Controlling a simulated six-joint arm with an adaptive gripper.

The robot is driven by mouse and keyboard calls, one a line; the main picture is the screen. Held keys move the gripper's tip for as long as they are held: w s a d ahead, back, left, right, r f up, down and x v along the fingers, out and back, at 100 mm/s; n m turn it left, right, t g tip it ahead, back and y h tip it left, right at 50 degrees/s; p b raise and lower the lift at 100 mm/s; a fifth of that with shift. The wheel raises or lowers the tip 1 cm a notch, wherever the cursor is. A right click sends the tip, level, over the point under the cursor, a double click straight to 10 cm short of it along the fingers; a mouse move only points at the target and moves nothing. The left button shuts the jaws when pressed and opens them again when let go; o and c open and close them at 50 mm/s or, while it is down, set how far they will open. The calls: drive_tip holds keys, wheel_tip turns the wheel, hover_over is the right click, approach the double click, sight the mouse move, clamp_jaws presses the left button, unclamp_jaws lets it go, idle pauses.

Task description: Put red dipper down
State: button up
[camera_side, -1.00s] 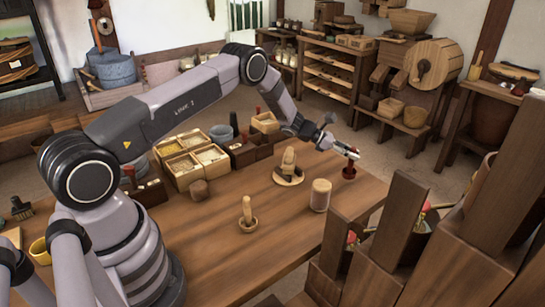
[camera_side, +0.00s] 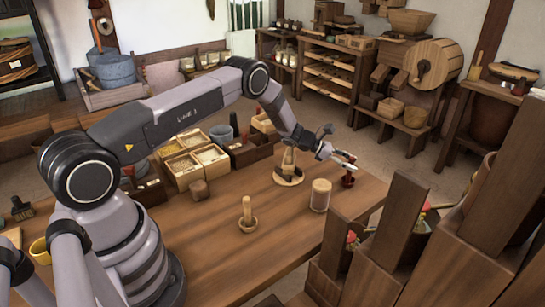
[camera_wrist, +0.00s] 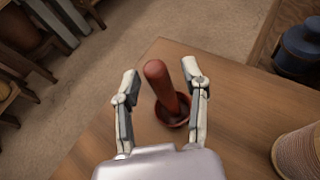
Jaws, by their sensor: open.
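The red dipper (camera_side: 348,179) is near the far right end of the wooden table (camera_side: 215,255). In the wrist view the red dipper (camera_wrist: 160,82) has a thick rounded handle pointing up toward the camera and a small round bowl at its foot, which appears to rest on the tabletop close to the corner. My gripper (camera_side: 348,160) is just above the bowl, around the handle. In the wrist view my gripper (camera_wrist: 161,73) is open, with one finger on each side of the handle and a gap on both sides. The underside of the bowl is hidden.
A round wooden dish with an upright piece (camera_side: 289,172) is to the left. Tall wooden boxes (camera_side: 400,225) rise at the front right. The table's middle is mostly clear.

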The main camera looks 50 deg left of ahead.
drive_tip(key=shift+r, duration=0.1)
drive_tip(key=shift+s+a+r, duration=0.1)
drive_tip(key=shift+a+r, duration=0.05)
drive_tip(key=v, duration=1.1)
drive_tip(key=s+d+r+m+g+y, duration=0.1)
drive_tip(key=s+d+r+m+g, duration=0.15)
drive_tip(key=s+r+m, duration=0.45)
drive_tip(key=s+d+r+m+g+y, duration=0.1)
drive_tip(key=s+d+r+m+g, duration=0.25)
drive_tip(key=r, duration=0.65)
drive_tip(key=s+d+r+m, duration=0.4)
drive_tip(key=s+r, duration=0.3)
drive_tip(key=r, duration=0.1)
drive_tip(key=s+a+r+m+t+y, duration=0.1)
drive_tip(key=s+m+y, duration=0.3)
drive_tip(key=s, duration=0.8)
drive_tip(key=s+a+r+m+t+y, duration=0.1)
drive_tip(key=s+a+r+m+y, duration=0.1)
drive_tip(key=s+r+m+y, duration=0.2)
drive_tip(key=s+m, duration=0.3)
drive_tip(key=s, duration=0.5)
drive_tip(key=shift+s+a+t, duration=0.25)
drive_tip(key=shift+t, duration=0.15)
